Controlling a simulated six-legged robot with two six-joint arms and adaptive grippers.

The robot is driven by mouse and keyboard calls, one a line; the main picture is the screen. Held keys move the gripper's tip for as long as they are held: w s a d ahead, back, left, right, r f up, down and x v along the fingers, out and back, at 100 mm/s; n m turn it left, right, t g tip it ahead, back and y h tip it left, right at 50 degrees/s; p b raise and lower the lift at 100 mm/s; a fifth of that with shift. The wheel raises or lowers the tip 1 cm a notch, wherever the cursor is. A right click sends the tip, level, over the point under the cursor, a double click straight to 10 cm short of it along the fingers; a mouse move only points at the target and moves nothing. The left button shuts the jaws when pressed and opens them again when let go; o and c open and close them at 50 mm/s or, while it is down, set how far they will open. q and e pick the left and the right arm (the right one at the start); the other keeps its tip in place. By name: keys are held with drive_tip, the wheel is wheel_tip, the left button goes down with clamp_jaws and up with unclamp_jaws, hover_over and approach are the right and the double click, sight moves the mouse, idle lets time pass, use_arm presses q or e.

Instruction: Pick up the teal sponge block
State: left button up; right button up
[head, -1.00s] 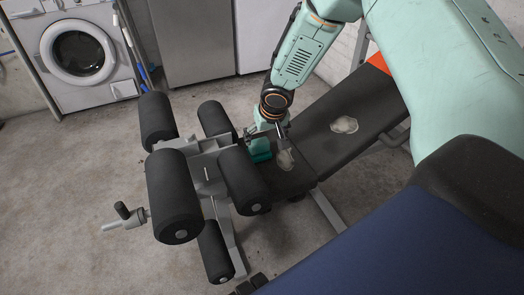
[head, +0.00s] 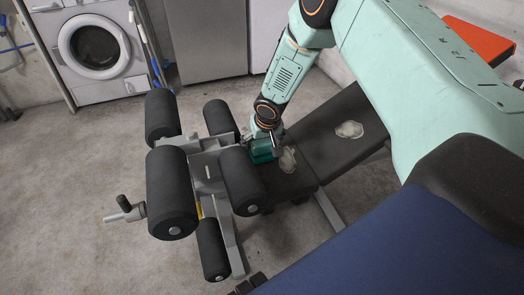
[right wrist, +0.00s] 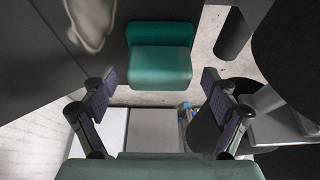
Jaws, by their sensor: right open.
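The teal sponge block (head: 263,152) sits on the dark bench seat (head: 296,184), close to the foam rollers. In the right wrist view the sponge block (right wrist: 160,65) is at the upper middle, beyond the fingertips and between their lines. My right gripper (right wrist: 159,88) is open with nothing between its fingers. In the head view my right gripper (head: 262,137) is right at the block, partly hiding it; contact cannot be told there. My left gripper is not in view.
Black foam rollers (head: 242,180) on a grey frame stand just left of the block. Pale patches (head: 287,160) mark the bench. A washing machine (head: 92,45) is at the back left. An orange box (head: 478,38) is at the upper right. Floor at left is clear.

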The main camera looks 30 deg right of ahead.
sight(262, 142)
drive_tip(key=c, duration=1.3)
drive_tip(key=shift+o, duration=0.2)
drive_tip(key=shift+r, duration=0.1)
wheel_tip(262, 142, up, 18)
drive_tip(key=p, duration=0.7)
drive_tip(key=o, duration=0.7)
drive_tip(key=c, duration=0.5)
drive_tip(key=shift+d, duration=0.1)
drive_tip(key=shift+c, duration=0.2)
